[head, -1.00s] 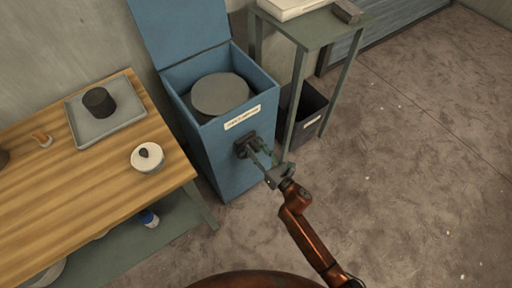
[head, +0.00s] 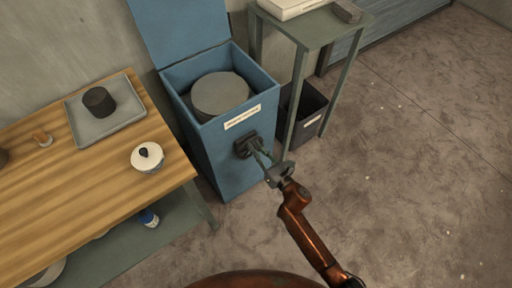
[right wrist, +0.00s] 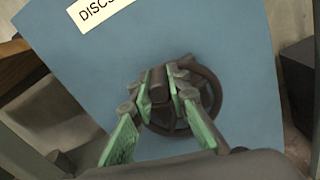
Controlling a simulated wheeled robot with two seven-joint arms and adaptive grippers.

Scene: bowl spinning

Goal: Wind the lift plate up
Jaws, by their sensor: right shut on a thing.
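The lift plate (head: 221,92) is a round grey disc inside an open blue box (head: 230,165) with its lid up. Its top sits a little below the box's rim. A dark handwheel (head: 241,148) is on the box's front face, below a white label. The handwheel also shows in the right wrist view (right wrist: 209,88), with its spokes partly hidden by my fingers. My right gripper (head: 258,150) is shut on the handwheel, apparently at its knob; its green-padded fingers (right wrist: 170,90) show in the right wrist view. My left gripper is not in view.
A wooden table (head: 60,205) stands left, with a grey tray (head: 122,122) holding a dark cylinder, and a white lidded pot (head: 147,158). A green side table (head: 315,30) stands right, above a dark bin (head: 306,122). The floor at right is clear.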

